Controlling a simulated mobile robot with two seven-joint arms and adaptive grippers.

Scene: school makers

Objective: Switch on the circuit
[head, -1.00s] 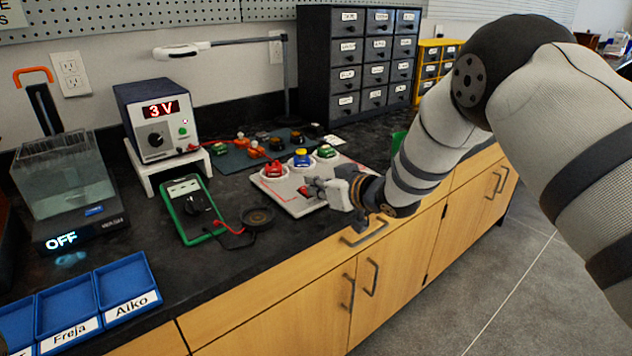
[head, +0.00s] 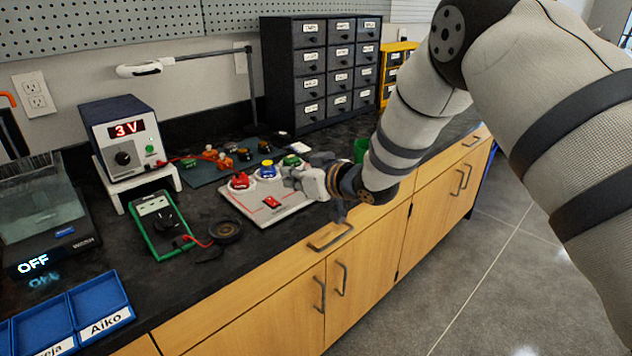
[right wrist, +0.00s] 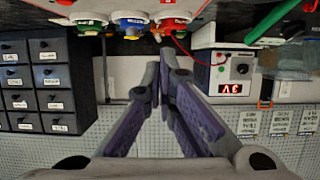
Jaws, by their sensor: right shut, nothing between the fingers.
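The circuit board (head: 245,206) is a pale plate on the dark bench top. A red rocker switch (head: 271,203) sits near its front edge; I cannot tell its position. Red (head: 239,181), blue (head: 267,170) and green (head: 291,161) parts in round white holders line its back side. They also show along the top of the right wrist view, blue (right wrist: 130,24) in the middle. My right gripper (head: 296,180) is shut and empty, beside the board's right side near the green part; contact is unclear. Its closed fingers (right wrist: 166,85) show in the right wrist view. My left gripper is out of view.
A power supply (head: 122,137) reading 3 V stands on a white riser behind a green-edged multimeter (head: 160,224). A black round part (head: 225,231) lies left of the board. Drawer cabinets stand behind.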

